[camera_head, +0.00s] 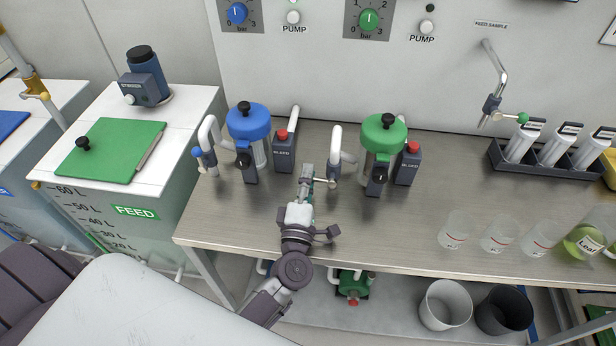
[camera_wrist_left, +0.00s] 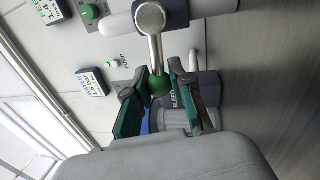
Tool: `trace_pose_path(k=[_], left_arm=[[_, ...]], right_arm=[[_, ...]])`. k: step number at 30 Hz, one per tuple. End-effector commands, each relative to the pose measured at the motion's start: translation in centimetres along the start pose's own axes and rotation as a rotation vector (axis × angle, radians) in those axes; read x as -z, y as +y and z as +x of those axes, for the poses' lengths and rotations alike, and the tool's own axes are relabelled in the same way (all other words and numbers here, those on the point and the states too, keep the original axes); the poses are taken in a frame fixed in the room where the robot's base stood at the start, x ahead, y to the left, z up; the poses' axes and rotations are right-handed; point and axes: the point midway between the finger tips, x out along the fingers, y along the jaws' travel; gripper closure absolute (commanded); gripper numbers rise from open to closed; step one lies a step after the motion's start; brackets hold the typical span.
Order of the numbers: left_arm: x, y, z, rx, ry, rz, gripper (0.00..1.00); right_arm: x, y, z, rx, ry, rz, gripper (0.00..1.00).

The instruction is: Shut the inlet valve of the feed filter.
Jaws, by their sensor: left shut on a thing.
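The green-capped filter (camera_head: 384,134) stands on the steel bench, with a white bent inlet pipe (camera_head: 336,145) on its left. The inlet valve (camera_head: 335,176) sits low on that pipe. Its metal lever (camera_wrist_left: 154,50) ends in a green ball knob (camera_wrist_left: 160,85) in the left wrist view. My left gripper (camera_head: 309,178) is shut on this knob, which lies between its two fingers (camera_wrist_left: 159,82). In the head view the lever points left from the valve and the gripper hides the knob. My right gripper is not in view.
A blue-capped filter (camera_head: 248,122) with its own blue-knobbed valve stands to the left. Dark bleed blocks with red knobs (camera_head: 413,147) stand beside both filters. Several clear beakers (camera_head: 454,229) and a sample rack (camera_head: 500,160) are on the right. The bench front is otherwise clear.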

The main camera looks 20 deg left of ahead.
Motion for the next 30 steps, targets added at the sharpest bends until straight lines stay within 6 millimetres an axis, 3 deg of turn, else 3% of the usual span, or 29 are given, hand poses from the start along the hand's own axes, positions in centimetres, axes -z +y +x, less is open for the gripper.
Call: trace_pose_path(k=[5,6,11,22,26,30], left_arm=[[0.0,-0.1,0.0,0.002,0.000,0.001,1.00],[0.0,-0.1,0.0,0.002,0.000,0.002,0.76],[0.0,-0.1,0.0,0.001,-0.001,0.002,0.52],[0.0,0.0,-0.5,0.001,-0.001,0.003,0.52],[0.0,-0.1,-2.4,0.004,-0.002,0.004,0.52],[0.0,-0.1,-5.5,0.005,-0.003,0.004,0.52]], right_arm=[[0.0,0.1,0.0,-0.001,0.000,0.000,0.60],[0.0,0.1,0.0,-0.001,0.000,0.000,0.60],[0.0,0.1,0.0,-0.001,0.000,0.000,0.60],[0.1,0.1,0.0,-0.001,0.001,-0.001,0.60],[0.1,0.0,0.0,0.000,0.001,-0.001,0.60],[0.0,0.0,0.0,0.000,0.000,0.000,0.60]])
